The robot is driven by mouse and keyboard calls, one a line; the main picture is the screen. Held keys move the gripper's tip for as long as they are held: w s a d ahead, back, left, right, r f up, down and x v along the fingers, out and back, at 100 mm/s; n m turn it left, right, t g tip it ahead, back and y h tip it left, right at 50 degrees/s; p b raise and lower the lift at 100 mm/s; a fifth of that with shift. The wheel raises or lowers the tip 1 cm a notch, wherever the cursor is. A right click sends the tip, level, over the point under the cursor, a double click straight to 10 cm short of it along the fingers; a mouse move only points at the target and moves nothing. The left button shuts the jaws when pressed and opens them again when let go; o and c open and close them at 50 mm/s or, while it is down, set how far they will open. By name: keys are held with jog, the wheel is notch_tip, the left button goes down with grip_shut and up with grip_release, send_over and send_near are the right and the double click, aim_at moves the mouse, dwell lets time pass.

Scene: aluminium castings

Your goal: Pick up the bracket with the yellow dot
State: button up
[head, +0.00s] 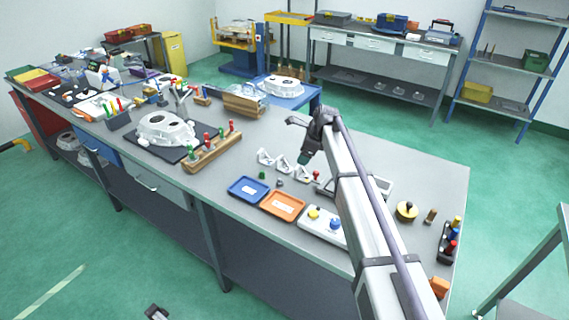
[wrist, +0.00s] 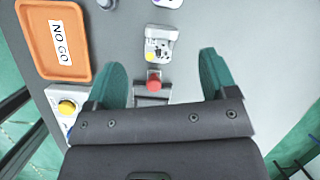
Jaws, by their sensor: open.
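The bracket with the yellow dot (wrist: 160,40) is a pale metal casting lying on the grey bench, in the upper middle of the wrist view. Its yellow dot shows at its lower left. In the head view, the rightmost of the small brackets (head: 302,171) appears to be this one; its dot is too small to see there. My gripper (wrist: 163,79) is open, with green fingers spread wide and nothing between them but a red-topped object (wrist: 153,80) lower down. The bracket lies ahead of the fingertips, apart from them. In the head view my gripper (head: 304,157) hangs over the bench by the brackets.
Two more small brackets (head: 283,163) (head: 265,157) stand to the left in a row. An orange NO GO tray (wrist: 54,38), a blue tray (head: 248,189) and a white box with yellow and blue buttons (head: 325,226) line the front edge. A large casting (head: 163,130) sits farther left.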

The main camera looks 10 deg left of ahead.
aim_at(300, 166)
jog(key=f+m+b, duration=0.2)
jog(key=f+b, duration=0.1)
jog(key=f+m+b, duration=0.1)
jog(key=b, duration=0.1)
jog(key=shift+w+a+f+m, duration=0.1)
jog(key=shift+a+f+m, duration=0.2)
jog(key=shift+f, duration=0.1)
jog(key=shift+w+a+f+b, duration=0.1)
jog(key=shift+a+f+b, duration=0.05)
jog(key=shift+b, duration=0.15)
jog(key=b+x, duration=0.4)
jog(key=x, duration=0.1)
jog(key=shift+w+f+b, duration=0.1)
jog(key=shift+w+b, duration=0.15)
jog(key=shift+b, duration=0.15)
jog(key=shift+r, duration=0.3)
jog(key=c, duration=1)
jog(key=shift+p, duration=0.3)
